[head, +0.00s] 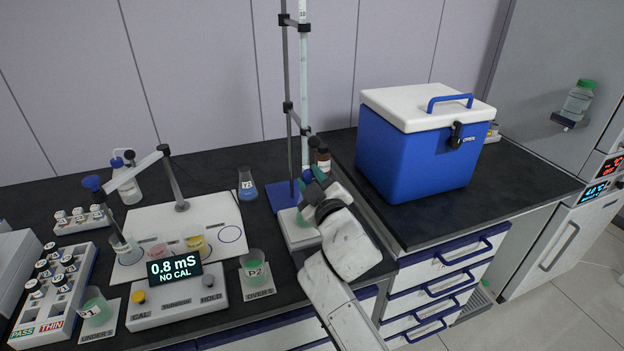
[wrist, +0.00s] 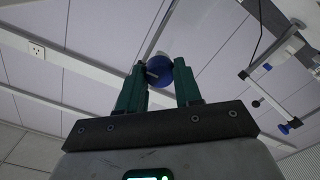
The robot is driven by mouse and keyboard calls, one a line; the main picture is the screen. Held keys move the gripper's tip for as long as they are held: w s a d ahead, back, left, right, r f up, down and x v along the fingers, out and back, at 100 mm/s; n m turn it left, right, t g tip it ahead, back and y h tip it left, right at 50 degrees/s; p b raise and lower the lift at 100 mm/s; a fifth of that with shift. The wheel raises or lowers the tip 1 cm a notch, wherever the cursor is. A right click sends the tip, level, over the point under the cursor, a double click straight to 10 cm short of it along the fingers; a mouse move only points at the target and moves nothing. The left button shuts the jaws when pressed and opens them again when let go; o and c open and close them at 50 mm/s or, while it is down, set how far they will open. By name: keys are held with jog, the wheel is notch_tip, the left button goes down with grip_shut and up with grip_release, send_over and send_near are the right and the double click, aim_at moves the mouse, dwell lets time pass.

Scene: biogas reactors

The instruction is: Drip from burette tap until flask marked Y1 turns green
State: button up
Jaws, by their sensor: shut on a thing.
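The burette (head: 305,85) is a tall clear tube clamped to a stand with a blue base (head: 284,196). My gripper (head: 309,181) is at the burette's lower end, and its green fingers close on the blue burette tap (head: 308,174). In the wrist view the round blue tap (wrist: 160,72) sits between the fingertips. Below my gripper, a vessel with pale green contents (head: 304,218) stands on a white plate (head: 297,241). My arm hides much of it, and no Y1 label is readable. A flask with blue liquid (head: 248,188) stands left of the stand; its label looks like Y2.
A blue cooler (head: 410,160) stands right. A meter (head: 175,291) reads 0.8 mS, NO CAL. Beaker P2 (head: 254,268), another green-filled beaker (head: 95,306) and a vial rack (head: 50,300) stand on the left. A probe arm (head: 135,170) reaches over a white board.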

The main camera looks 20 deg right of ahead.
dwell(0.3)
jog(key=o, duration=1)
jog(key=shift+o, duration=0.2)
jog(key=shift+s, duration=0.1)
jog(key=s, duration=1)
jog(key=shift+s, duration=0.3)
jog(key=s+d+f+m+g+h, duration=0.1)
jog(key=s+d+f+m+g, duration=0.3)
jog(key=s+f, duration=0.5)
jog(key=s+d+f+m+g, duration=0.2)
jog(key=s+f+g, duration=0.5)
jog(key=f, duration=0.4)
jog(key=s+d+f+m+g, duration=0.1)
jog(key=s+f+g, duration=0.2)
jog(key=s, duration=0.7)
jog(key=s+d+f+m+g, duration=0.1)
jog(key=s+f+g, duration=0.2)
jog(key=s, duration=0.7)
jog(key=shift+s+f+y, duration=0.2)
jog(key=shift+f+y, duration=0.05)
jog(key=shift+y, duration=0.15)
